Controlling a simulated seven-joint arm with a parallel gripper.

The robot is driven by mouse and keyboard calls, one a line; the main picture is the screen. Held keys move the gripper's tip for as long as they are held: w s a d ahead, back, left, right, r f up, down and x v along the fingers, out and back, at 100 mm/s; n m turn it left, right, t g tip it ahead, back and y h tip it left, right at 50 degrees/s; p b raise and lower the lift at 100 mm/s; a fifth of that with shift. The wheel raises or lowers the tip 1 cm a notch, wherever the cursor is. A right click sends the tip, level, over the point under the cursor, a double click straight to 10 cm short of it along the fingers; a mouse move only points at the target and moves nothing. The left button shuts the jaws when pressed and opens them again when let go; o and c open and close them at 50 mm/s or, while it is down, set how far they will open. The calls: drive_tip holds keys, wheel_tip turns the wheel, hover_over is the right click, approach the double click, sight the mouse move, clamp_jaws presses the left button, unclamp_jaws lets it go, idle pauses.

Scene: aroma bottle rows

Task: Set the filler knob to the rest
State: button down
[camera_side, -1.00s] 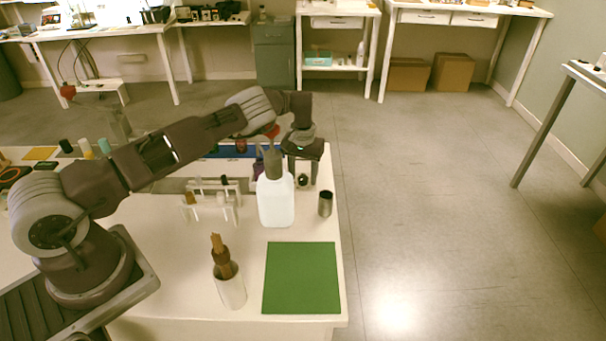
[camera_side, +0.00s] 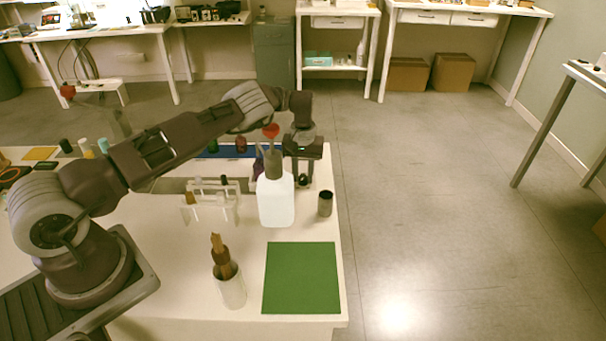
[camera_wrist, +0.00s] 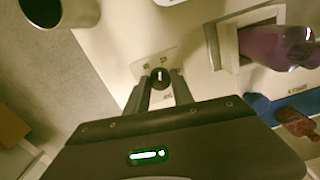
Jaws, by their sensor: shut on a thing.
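The filler knob (camera_wrist: 158,76) is a small round black knob with a white pointer line, seen in the wrist view on a pale plate (camera_wrist: 143,67) with small dark marks. The marks are too small to read. In the side view the knob (camera_side: 304,181) shows dark and low between my fingers. My gripper (camera_wrist: 160,91) points down at it, with one finger on each side, shut on the knob. In the side view my gripper (camera_side: 303,177) is near the table's right edge, behind the white bottle.
A white bottle (camera_side: 276,204) with a grey top stands close in front of my gripper. A dark metal cup (camera_side: 325,204) stands to the right. A purple bottle (camera_wrist: 279,48) lies right of the knob.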

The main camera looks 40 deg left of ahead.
sight(303, 178)
drive_tip(key=n, duration=0.4)
drive_tip(key=shift+n, duration=0.3)
drive_tip(key=shift+r+n, duration=0.1)
drive_tip(key=shift+n, duration=2.3)
drive_tip(key=c, duration=1.1)
unclamp_jaws()
wheel_tip(303, 178, up, 7)
